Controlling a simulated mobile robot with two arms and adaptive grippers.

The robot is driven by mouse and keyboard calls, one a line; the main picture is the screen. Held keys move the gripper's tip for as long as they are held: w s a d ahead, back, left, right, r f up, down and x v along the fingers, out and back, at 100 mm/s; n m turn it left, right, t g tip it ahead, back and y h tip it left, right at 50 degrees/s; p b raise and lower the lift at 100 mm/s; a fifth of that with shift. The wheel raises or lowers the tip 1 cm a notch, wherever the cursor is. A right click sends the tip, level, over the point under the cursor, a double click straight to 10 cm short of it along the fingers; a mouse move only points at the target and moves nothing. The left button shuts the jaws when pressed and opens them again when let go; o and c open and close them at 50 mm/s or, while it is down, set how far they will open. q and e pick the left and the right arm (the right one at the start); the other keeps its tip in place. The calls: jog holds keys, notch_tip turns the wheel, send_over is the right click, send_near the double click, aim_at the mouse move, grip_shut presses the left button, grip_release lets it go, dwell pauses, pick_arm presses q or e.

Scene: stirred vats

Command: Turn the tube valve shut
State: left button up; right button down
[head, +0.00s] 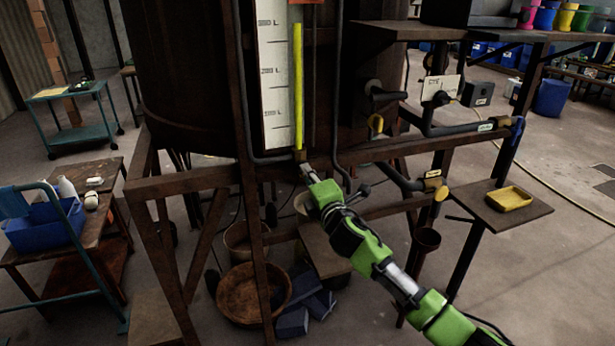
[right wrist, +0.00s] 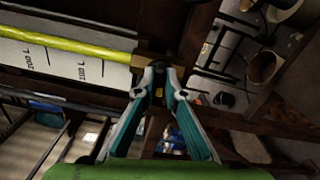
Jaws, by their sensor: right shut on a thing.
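The sight tube (head: 298,75) is bright yellow-green and runs down beside a white litre scale (head: 273,75) on the big dark vat. The tube valve (head: 300,156) is a small brass-coloured fitting at the tube's lower end. In the right wrist view the tube (right wrist: 75,45) runs in from the left to the brass valve (right wrist: 148,61). My right gripper (head: 305,168) reaches up to the valve from below. In the right wrist view its two fingers (right wrist: 159,78) converge at the valve, shut on a small part of it that they mostly hide. My left gripper is out of view.
Dark pipes with valves (head: 432,184) and a bracket shelf with a yellow tray (head: 508,198) stand to the right. Frame beams (head: 205,180) surround the valve. A round brown basin (head: 253,295) lies below. A blue crate (head: 45,226) is at the left.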

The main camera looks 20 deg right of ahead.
jog(key=shift+f+m, duration=0.1)
jog(key=shift+m, duration=1)
jog(key=c, duration=2.1)
grip_release()
jog(key=shift+s, duration=0.1)
jog(key=s, duration=1.2)
jog(key=shift+d, duration=0.25)
